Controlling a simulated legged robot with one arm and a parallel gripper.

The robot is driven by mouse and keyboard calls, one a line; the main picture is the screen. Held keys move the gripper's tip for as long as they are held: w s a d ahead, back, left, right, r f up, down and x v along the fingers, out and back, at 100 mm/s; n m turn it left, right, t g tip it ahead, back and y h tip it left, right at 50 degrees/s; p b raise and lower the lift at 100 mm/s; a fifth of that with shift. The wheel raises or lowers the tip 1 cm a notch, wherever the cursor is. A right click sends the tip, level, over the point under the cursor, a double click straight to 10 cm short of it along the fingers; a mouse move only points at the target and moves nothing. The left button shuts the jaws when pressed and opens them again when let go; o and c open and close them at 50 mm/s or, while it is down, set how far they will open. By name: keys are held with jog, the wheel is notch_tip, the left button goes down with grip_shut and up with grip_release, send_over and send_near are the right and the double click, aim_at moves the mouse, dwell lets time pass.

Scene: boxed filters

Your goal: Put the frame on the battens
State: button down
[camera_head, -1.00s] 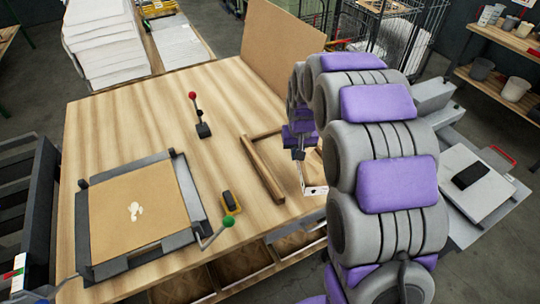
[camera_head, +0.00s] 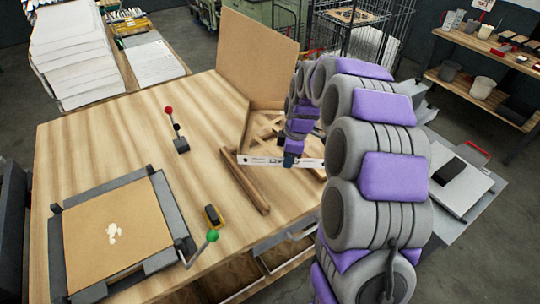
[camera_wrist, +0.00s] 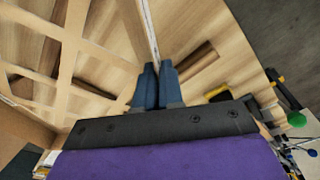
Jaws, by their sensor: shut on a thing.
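The frame, a pale wooden lattice (camera_head: 262,128) with a white printed edge (camera_head: 258,160), is at the table's right side, left of and behind my arm. In the wrist view its lattice (camera_wrist: 72,45) fills the upper left. My gripper (camera_head: 290,161) is shut on the frame's near edge; its blue fingers (camera_wrist: 158,68) pinch the thin edge in the wrist view. One brown batten (camera_head: 246,182) lies on the table in front of the frame; it also shows in the wrist view (camera_wrist: 197,60). A second batten (camera_wrist: 92,88) shows through the lattice. I cannot tell whether the frame touches the battens.
A brown cardboard panel (camera_head: 258,55) stands upright behind the frame. A black press frame with a brown sheet (camera_head: 115,232), a red-knobbed lever (camera_head: 175,130) and a yellow-black tool (camera_head: 213,217) are on the table (camera_head: 90,150).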

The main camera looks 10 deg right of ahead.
jog(key=s+d+r+n+g+p, duration=0.1)
jog(key=s+d+r+n+p, duration=0.2)
jog(key=n, duration=0.4)
jog(key=shift+w+d+f+b, duration=0.1)
jog(key=shift+w+f+b, duration=0.05)
jog(key=shift+f, duration=1.75)
jog(key=shift+w+f+b, duration=0.15)
jog(key=shift+f+b, duration=0.05)
jog(key=shift+f, duration=1.7)
jog(key=shift+w+d+f+b, duration=0.1)
jog(key=shift+w+f+b, duration=0.05)
jog(key=shift+f, duration=1.75)
jog(key=shift+a+r, duration=0.1)
jog(key=shift+s, duration=0.1)
jog(key=c, duration=1.3)
grip_release()
jog(key=shift+o, duration=0.2)
